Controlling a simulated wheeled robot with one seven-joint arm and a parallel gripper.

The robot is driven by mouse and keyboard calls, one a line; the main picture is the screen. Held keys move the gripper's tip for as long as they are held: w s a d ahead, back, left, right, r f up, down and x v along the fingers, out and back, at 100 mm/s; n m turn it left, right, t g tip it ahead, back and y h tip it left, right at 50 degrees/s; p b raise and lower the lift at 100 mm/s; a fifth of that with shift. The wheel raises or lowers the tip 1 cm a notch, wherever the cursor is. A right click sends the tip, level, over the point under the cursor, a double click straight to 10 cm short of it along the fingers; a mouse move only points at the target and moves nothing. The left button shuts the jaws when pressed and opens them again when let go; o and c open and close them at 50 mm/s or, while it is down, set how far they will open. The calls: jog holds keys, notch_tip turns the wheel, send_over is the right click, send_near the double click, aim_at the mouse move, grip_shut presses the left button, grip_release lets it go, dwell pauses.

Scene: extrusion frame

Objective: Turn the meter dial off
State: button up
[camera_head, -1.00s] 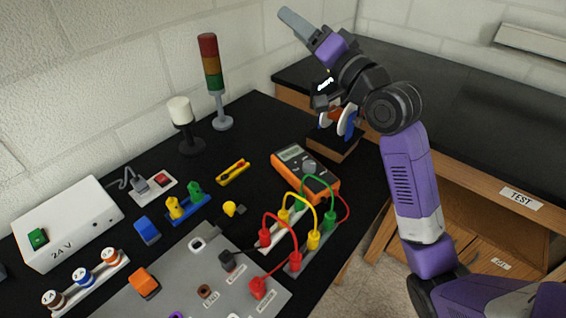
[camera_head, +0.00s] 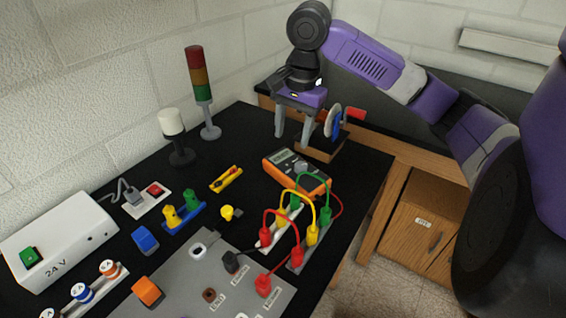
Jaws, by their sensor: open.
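The orange meter (camera_head: 297,174) lies on the black bench, with a grey display at its upper left. Its grey dial (camera_head: 301,167) shows on the face; the dial's setting is too small to read. My gripper (camera_head: 292,143) points down with its two grey fingers apart and nothing between them. It is above and behind the meter in the picture, apart from the dial.
Red, yellow and green leads (camera_head: 299,190) arch over terminal strips just in front of the meter. A spool holder (camera_head: 334,122) stands close right of my gripper. A signal tower (camera_head: 200,85) and a white lamp (camera_head: 172,122) stand to the left.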

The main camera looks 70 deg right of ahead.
aim_at(301, 165)
jog(key=s, duration=0.1)
jog(key=s+m+g, duration=0.1)
jog(key=shift+s+a+m, duration=0.2)
jog(key=shift+s+m, duration=0.1)
jog(key=shift+f, duration=0.1)
jog(key=shift+f+b, duration=0.6)
jog(key=shift+f, duration=3.25)
grip_shut()
